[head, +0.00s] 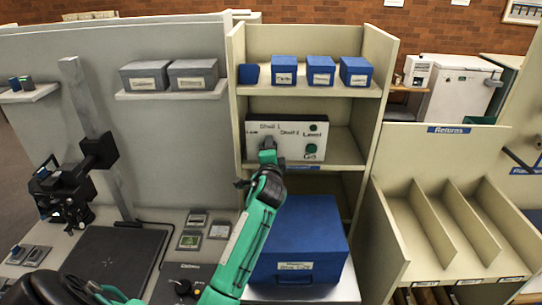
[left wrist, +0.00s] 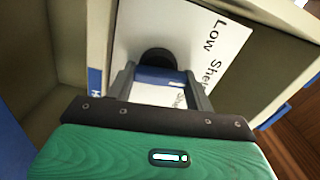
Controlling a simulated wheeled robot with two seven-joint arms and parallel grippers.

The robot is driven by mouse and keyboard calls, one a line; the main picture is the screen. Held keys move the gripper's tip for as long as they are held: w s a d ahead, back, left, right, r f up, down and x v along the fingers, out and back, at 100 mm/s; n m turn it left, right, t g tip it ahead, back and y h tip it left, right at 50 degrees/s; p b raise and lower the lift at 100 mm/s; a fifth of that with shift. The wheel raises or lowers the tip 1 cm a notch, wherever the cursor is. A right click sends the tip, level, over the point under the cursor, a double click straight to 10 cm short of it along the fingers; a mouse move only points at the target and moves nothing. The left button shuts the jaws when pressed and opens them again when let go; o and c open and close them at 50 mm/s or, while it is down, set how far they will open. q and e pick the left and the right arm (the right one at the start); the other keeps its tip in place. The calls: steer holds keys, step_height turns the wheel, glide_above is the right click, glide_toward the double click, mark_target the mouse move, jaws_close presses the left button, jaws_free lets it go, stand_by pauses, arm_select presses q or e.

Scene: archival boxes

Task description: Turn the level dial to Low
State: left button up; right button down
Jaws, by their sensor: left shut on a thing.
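A white control panel (head: 287,138) stands on the middle shelf of the beige rack. My left gripper (head: 268,151) reaches the panel's left part, below and between the Low, Shelf 1 and Shelf 2 labels. In the left wrist view, a dark round dial (left wrist: 158,60) shows at the fingertips, and the gripper is shut on it. The Low label is printed to the right of it there. The dial's pointer is hidden, so its setting cannot be told. My right gripper is not in view.
A large blue box (head: 305,235) stands below the panel, close to my left forearm. Several small blue boxes (head: 321,70) sit on the shelf above. Grey boxes (head: 193,74) rest on a left wall shelf.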

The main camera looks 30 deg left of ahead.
arm_select(q)
steer(key=shift+a+n+b, duration=0.15)
steer(key=shift+n+b, duration=1.2)
steer(key=shift+n, duration=2.85)
steer(key=o, duration=1)
steer(key=shift+s, duration=0.1)
